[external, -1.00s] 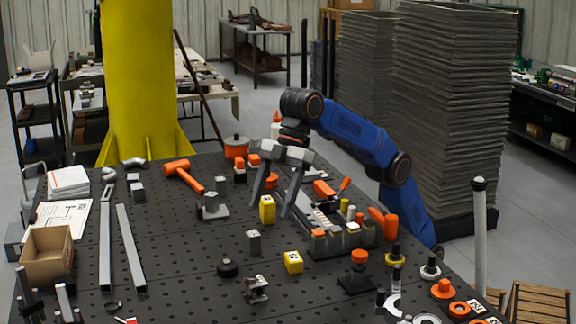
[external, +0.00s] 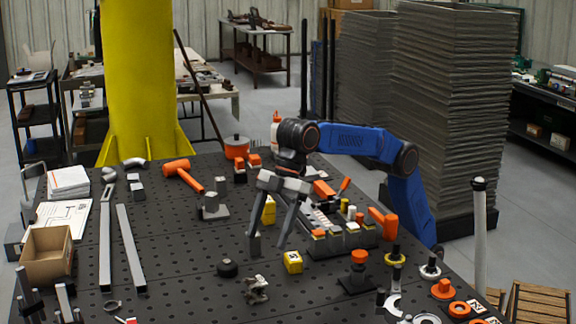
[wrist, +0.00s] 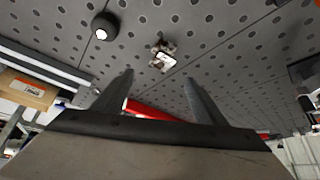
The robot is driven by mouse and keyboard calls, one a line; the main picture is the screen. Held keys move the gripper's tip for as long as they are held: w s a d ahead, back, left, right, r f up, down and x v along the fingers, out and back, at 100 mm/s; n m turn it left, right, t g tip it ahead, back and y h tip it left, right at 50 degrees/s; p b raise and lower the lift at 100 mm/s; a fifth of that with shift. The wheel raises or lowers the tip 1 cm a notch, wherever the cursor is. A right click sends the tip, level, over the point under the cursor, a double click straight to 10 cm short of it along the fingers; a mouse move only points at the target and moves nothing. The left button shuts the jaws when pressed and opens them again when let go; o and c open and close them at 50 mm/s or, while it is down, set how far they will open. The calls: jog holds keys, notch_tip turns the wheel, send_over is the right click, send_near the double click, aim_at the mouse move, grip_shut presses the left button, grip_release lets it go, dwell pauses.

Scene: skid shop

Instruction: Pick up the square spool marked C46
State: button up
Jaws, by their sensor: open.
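My gripper (external: 269,248) is open and empty, its two fingers pointing down over the middle of the pegboard table. In the wrist view its fingers (wrist: 158,82) stand apart with nothing between them. A small metallic piece with a white label (external: 256,289) lies nearer the camera than the fingers; it also shows ahead of them in the wrist view (wrist: 163,55). A yellow block with a dark mark (external: 292,262) sits right of the fingers. Another yellow block (external: 268,212) is partly hidden behind the gripper. I cannot read C46 on any of them.
A dark round knob (external: 228,268) sits left of the metallic piece. A rack with orange-topped parts (external: 338,240) stands close on the right. An orange-topped post (external: 358,268) is at front right. Long metal bars (external: 130,248) and a cardboard box (external: 47,255) lie left.

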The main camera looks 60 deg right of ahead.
aim_at(256, 279)
jog(key=x, duration=0.9)
jog(key=shift+f, duration=0.15)
jog(key=shift+s+x, duration=0.15)
jog(key=shift+x, duration=1.15)
jog(key=shift+s+x, duration=0.1)
jog(key=shift+x, duration=1.2)
jog(key=shift+d+f, duration=0.15)
jog(key=c, duration=1.3)
